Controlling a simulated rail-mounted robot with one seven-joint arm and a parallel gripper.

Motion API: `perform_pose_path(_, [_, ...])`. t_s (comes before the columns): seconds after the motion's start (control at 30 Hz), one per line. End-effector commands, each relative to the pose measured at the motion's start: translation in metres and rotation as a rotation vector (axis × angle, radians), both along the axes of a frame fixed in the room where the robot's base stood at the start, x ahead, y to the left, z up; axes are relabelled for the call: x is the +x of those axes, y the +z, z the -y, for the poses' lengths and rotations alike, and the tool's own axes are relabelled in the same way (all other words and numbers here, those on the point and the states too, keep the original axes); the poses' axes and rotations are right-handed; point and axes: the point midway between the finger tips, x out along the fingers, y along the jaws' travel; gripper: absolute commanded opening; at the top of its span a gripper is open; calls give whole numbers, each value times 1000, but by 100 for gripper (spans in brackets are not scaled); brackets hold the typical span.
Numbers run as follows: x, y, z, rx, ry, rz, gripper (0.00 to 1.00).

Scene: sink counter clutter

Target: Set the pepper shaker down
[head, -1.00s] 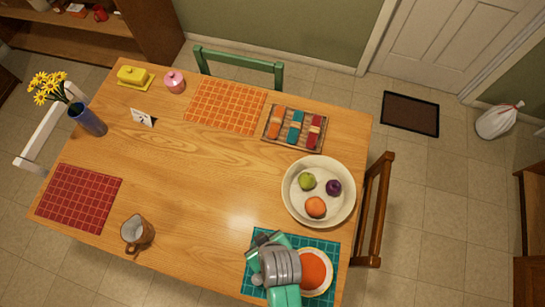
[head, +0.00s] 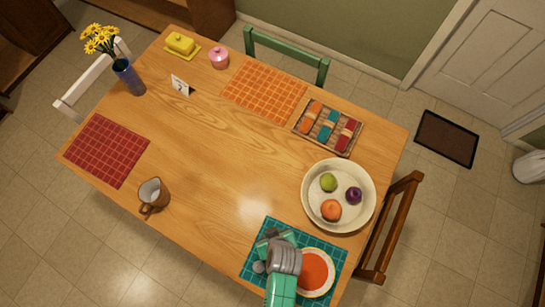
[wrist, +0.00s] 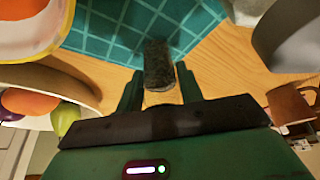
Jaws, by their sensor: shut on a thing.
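The pepper shaker (wrist: 158,65) is a dark, speckled cylinder between the two green fingers of my gripper (wrist: 160,88) in the wrist view. My gripper is shut on it. The teal checked placemat (wrist: 108,30) lies behind and below the shaker. I cannot tell whether the shaker touches the mat or the table. In the head view my gripper (head: 268,243) is over the left part of the teal placemat (head: 323,247), left of the soup bowl (head: 316,272). My arm hides the shaker there.
A fruit bowl (head: 311,207) stands behind the soup bowl. A brown mug (head: 153,194) stands to the left, near a red placemat (head: 106,150). A tray (head: 301,128) and an orange placemat (head: 264,92) lie farther back. The table's middle (head: 213,160) is clear.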

Motion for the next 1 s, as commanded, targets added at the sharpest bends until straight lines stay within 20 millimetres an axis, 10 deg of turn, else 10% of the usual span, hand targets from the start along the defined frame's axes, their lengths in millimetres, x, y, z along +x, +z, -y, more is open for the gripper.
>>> perform_pose_path(0.07, [0,-4,0,0,0,0,12])
perform_pose_path(0.1, [0,-3,0,0,0,0,40])
perform_pose_path(0.2, [0,-3,0,0,0,0,58])
perform_pose_path(0.57, [-2,8,1,0,0,2,58])
perform_pose_path(1.0, [-37,100,17,-1,-1,2,58])
